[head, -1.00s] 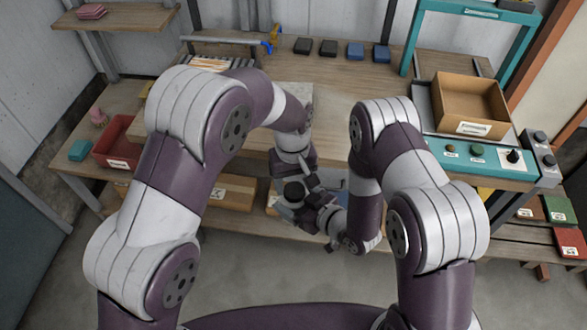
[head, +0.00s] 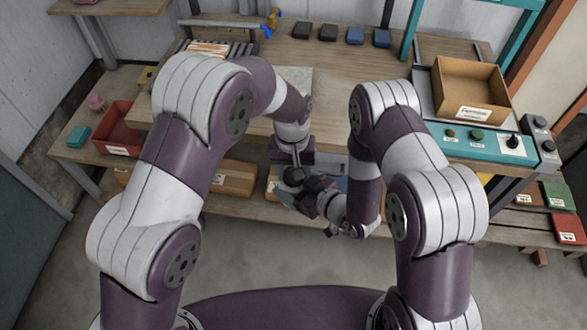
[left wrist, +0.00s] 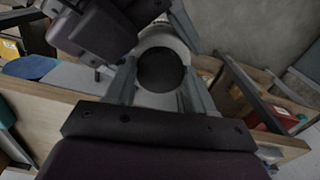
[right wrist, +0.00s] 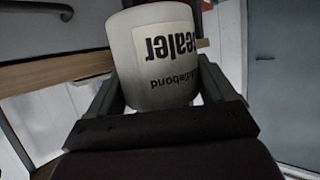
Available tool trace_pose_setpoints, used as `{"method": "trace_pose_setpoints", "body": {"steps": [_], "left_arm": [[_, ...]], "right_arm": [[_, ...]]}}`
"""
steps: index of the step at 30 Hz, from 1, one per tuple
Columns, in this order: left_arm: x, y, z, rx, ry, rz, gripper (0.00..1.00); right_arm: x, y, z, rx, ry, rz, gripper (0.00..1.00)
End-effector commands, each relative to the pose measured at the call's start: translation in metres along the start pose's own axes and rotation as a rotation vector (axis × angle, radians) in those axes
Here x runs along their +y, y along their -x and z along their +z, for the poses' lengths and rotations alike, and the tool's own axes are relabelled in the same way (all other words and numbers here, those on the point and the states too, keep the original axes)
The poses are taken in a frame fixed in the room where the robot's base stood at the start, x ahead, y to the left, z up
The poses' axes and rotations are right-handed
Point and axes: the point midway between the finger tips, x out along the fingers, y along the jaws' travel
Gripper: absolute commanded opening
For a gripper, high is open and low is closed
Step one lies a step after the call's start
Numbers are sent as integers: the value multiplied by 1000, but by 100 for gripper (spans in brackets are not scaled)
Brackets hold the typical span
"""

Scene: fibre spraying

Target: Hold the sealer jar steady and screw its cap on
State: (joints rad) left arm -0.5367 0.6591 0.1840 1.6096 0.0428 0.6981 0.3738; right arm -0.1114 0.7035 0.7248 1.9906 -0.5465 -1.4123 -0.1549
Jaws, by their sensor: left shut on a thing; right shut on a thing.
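The white sealer jar (right wrist: 160,60) fills the upper middle of the right wrist view, its printed label upside down there. My right gripper (right wrist: 158,85) is shut around its sides. In the left wrist view a round black cap (left wrist: 161,68) lies over the white jar (left wrist: 160,36). My left gripper (left wrist: 158,82) is shut with a finger on either side of the cap. I cannot tell whether the cap touches the jar's rim. In the head view both grippers meet in front of the bench, the left (head: 293,162) just above the right (head: 299,186), and the jar is mostly hidden.
The wooden bench (head: 350,75) stands behind, with several small dark and blue blocks along its back. An open cardboard box (head: 470,88) and a teal control panel (head: 480,143) are at right. A red bin (head: 118,130) is at left. A lower shelf (head: 225,202) runs beneath.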

Motion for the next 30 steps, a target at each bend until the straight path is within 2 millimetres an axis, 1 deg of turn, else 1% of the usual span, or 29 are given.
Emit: {"method": "trace_pose_setpoints", "body": {"steps": [5, 6, 8, 9, 14, 16, 24, 27, 30], "left_arm": [[0, 0, 0, -1, 2, -1, 17], [0, 0, 0, 0, 2, -1, 56], [0, 0, 0, 0, 2, -1, 76], [0, 0, 0, 0, 3, -1, 79], [0, 0, 0, 0, 3, 0, 79], [0, 4, 0, 1, 4, 0, 79], [0, 39, 0, 2, 4, 1, 79], [0, 45, 0, 1, 4, 0, 79], [0, 46, 0, 0, 4, 0, 79]], "right_arm": [[0, 0, 0, 1, 0, 1, 0], [0, 0, 0, 1, 0, 1, 0], [0, 0, 0, 1, 0, 1, 0], [0, 0, 0, 1, 0, 1, 0], [0, 0, -1, 2, 1, 0, 0], [0, 0, -1, 2, 1, 0, 0], [0, 0, 0, 1, 1, 0, 0], [0, 0, 0, 1, 0, 0, 0], [0, 0, 0, 1, 0, 0, 0]]}}
